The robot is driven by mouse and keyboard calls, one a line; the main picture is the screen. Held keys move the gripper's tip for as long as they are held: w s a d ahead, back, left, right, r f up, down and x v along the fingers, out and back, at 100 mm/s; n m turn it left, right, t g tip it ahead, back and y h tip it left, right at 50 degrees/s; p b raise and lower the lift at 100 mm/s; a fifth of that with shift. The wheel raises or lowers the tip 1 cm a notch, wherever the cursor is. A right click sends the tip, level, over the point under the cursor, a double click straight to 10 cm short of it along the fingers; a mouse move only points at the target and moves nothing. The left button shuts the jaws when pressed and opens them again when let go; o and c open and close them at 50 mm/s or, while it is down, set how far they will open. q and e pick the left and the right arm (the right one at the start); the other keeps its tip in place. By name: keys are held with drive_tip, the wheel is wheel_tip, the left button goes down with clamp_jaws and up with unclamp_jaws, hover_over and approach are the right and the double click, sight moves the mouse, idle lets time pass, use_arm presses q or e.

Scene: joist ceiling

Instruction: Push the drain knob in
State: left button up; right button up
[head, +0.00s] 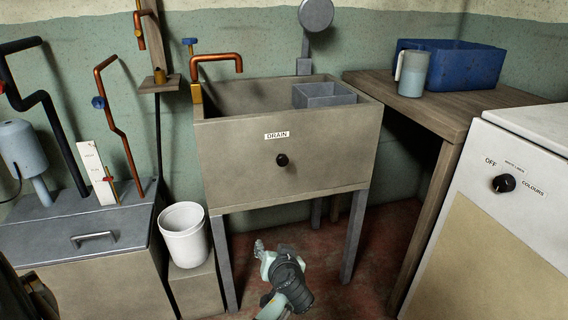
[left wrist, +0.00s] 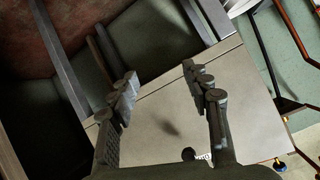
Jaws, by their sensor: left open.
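The black round drain knob (head: 282,160) sits on the front panel of the sink (head: 230,160), below a white DRAIN label (head: 277,135). It stands out from the panel. My left gripper (head: 268,250) is low in front of the sink, below the knob and apart from it. In the left wrist view my left gripper (left wrist: 160,82) has its two fingers spread with nothing between them. That view also shows the knob (left wrist: 188,154) near the bottom edge, beside the right finger's base. My right gripper is in neither view.
A white bucket (head: 184,234) stands left of the sink. A wooden table (head: 440,112) with a blue crate (head: 470,68) and a jug (head: 412,74) is at the right. A white machine (head: 520,160) with a black dial stands front right. The space before the sink panel is clear.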

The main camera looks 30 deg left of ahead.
sight(284, 161)
use_arm(q)
drive_tip(key=w+r+n+t+y, duration=0.2)
drive_tip(key=w+r, duration=0.2)
drive_tip(key=r, duration=0.4)
drive_tip(key=w+r+n+t+y, duration=0.1)
drive_tip(key=w+r+n+y, duration=0.15)
drive_tip(key=w+r, duration=0.45)
drive_tip(key=a, duration=0.1)
drive_tip(key=w+a+r+p, duration=0.1)
drive_tip(key=a, duration=0.1)
drive_tip(key=w+a+r, duration=0.1)
drive_tip(key=a, duration=0.1)
drive_tip(key=shift+w, duration=0.15)
drive_tip(key=shift+w+a, duration=0.3)
drive_tip(key=shift+a, duration=0.1)
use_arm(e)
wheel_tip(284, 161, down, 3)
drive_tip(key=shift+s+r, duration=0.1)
use_arm(q)
drive_tip(key=shift+c, duration=0.3)
clamp_jaws()
